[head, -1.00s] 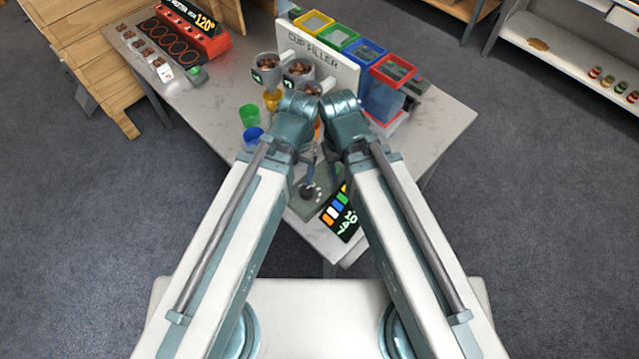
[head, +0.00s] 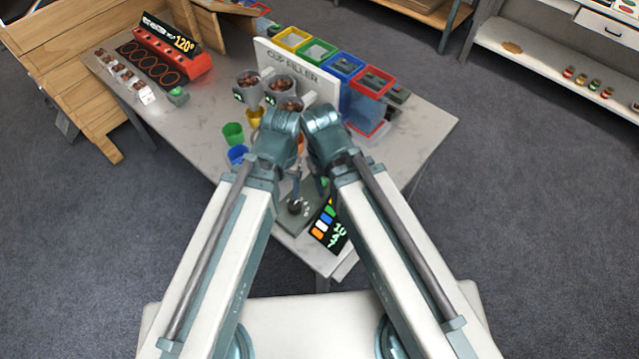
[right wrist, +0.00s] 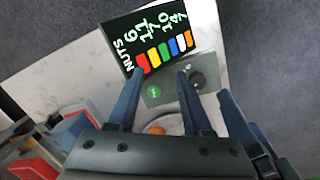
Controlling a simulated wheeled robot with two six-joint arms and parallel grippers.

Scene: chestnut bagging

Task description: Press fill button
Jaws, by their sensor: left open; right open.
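A grey-green control panel (right wrist: 176,84) lies on the table below my grippers. It carries a round green button (right wrist: 154,92) with a pale mark and a dark knob (right wrist: 197,80). In the head view the knob (head: 296,205) shows near the table's front corner. My right gripper (right wrist: 160,74) is open and empty, its fingers spread over the panel, with the button between them and apart from both. One finger of my left gripper (right wrist: 224,98) shows beside it. In the head view the left gripper (head: 297,184) hangs by the knob, mostly behind its wrist.
A black NUTS display (right wrist: 152,38) with coloured bars adjoins the panel. Green (head: 233,132) and blue (head: 238,154) cups stand left. The table's right side (head: 425,135) is clear.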

